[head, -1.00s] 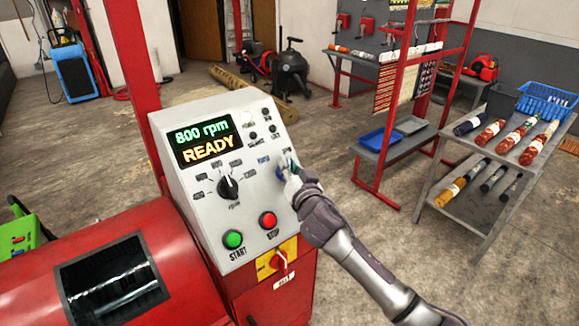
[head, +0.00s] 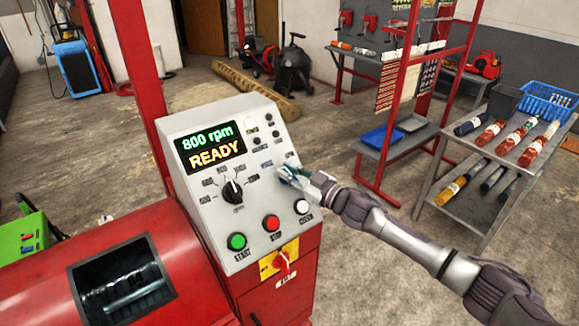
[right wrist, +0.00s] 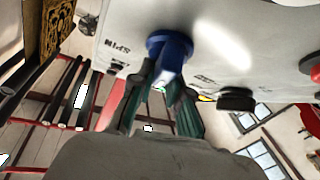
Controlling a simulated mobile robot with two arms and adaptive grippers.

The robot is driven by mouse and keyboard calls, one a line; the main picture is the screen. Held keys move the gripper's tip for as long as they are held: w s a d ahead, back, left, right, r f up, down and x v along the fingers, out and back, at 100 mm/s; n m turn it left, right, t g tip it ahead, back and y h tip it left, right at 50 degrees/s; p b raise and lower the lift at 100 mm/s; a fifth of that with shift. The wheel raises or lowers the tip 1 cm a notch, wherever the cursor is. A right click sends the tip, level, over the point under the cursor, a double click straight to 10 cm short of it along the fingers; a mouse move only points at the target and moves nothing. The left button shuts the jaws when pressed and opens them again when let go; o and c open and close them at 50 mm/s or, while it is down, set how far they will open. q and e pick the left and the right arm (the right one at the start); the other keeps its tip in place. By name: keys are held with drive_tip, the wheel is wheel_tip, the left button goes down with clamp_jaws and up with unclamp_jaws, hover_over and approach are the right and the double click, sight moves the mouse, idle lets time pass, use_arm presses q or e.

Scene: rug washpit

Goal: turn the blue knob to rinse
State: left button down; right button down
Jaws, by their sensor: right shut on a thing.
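The blue knob (right wrist: 170,47) is on the sloped grey control panel (head: 205,260). In the right wrist view its round base and its grip show, with a "SPIN" label to the left. My right gripper (right wrist: 158,95) has its fingers on either side of the grip and is shut on it. In the head view the right gripper (head: 288,174) touches the panel's right part and mostly hides the knob. I cannot tell which label the knob points to. The display (head: 210,146) reads "800 rpm READY". My left gripper is not in view.
Close by on the panel are a black dial (head: 233,191), a green button (head: 237,241), a red button (head: 271,223) and a white button (head: 302,206). A red switch (head: 282,263) is below. A shelf cart (head: 470,205) stands right; floor between is open.

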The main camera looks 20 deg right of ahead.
drive_tip(key=shift+s+f+n+g+y+p, duration=0.1)
drive_tip(key=shift+f+n+g+y+p, duration=0.15)
drive_tip(key=shift+n+g, duration=0.3)
drive_tip(key=shift+s+f+n+g+y+p, duration=0.15)
drive_tip(key=shift+f+n+g+y, duration=0.15)
drive_tip(key=shift+n, duration=0.45)
drive_tip(key=c, duration=1.1)
unclamp_jaws()
drive_tip(key=shift+c, duration=0.2)
drive_tip(key=shift+w, duration=0.15)
drive_tip(key=shift+w+r, duration=0.1)
drive_tip(key=shift+w, duration=0.05)
drive_tip(key=shift+d, duration=0.1)
drive_tip(key=shift+s+d+r, duration=0.1)
drive_tip(key=shift+s+d, duration=0.05)
drive_tip(key=shift+s, duration=0.2)
drive_tip(key=v, duration=1.1)
drive_tip(key=shift+d, duration=0.2)
